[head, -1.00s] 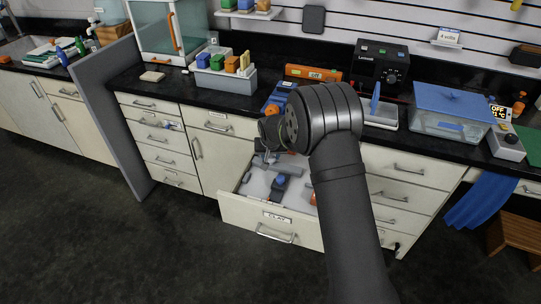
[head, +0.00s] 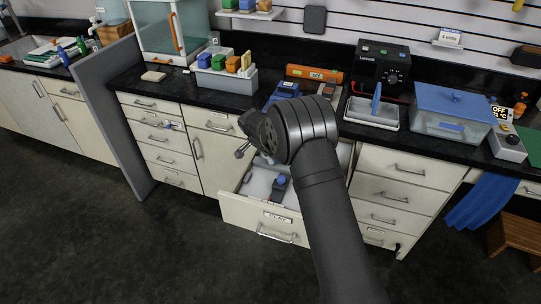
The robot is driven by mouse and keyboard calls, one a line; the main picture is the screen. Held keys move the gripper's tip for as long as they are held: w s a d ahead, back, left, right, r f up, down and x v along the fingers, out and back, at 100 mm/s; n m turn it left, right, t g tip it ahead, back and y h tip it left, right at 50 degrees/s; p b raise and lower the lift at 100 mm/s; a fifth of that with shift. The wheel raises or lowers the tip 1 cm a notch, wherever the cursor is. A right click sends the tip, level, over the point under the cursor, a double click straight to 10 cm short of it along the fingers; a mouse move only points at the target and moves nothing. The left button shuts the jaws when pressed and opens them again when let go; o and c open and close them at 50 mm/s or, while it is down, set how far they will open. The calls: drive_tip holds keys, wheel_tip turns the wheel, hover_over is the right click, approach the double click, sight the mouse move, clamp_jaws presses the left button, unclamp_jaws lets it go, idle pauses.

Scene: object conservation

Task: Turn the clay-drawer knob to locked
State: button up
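The clay drawer (head: 237,209) stands pulled open below the counter, with a "CLAY" label (head: 277,217) and a metal handle on its front. I cannot make out a lock knob on it. My arm reaches over the drawer from the front and hides its right part. My gripper (head: 243,152) is small and partly hidden by my wrist, above the drawer's back left corner. Its fingers are too unclear to tell whether they are open or shut. A dark tool with a blue top (head: 279,183) lies in the drawer.
Closed drawers stand left (head: 163,157) and right (head: 392,190) of the open one. A grey panel (head: 108,105) juts out on the left. The counter holds a grey bin with coloured blocks (head: 225,80), a black machine (head: 381,66) and a blue-lidded box (head: 450,110).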

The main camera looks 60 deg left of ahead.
drive_tip(key=m+h, duration=0.1)
drive_tip(key=m, duration=0.3)
drive_tip(key=shift+a+m+h, duration=0.15)
drive_tip(key=shift+m+h, duration=0.15)
drive_tip(key=shift+h, duration=0.1)
drive_tip(key=shift+m+h, duration=0.7)
drive_tip(key=shift+m, duration=1.2)
drive_tip(key=o, duration=1)
drive_tip(key=shift+a, duration=0.1)
drive_tip(key=v, duration=1.7)
drive_tip(key=shift+w+a+r, duration=0.1)
drive_tip(key=shift+a+r, duration=0.05)
drive_tip(key=shift+r, duration=0.05)
drive_tip(key=shift+f, duration=0.1)
drive_tip(key=x, duration=1.7)
drive_tip(key=shift+d+f, duration=0.15)
drive_tip(key=shift+d, duration=0.05)
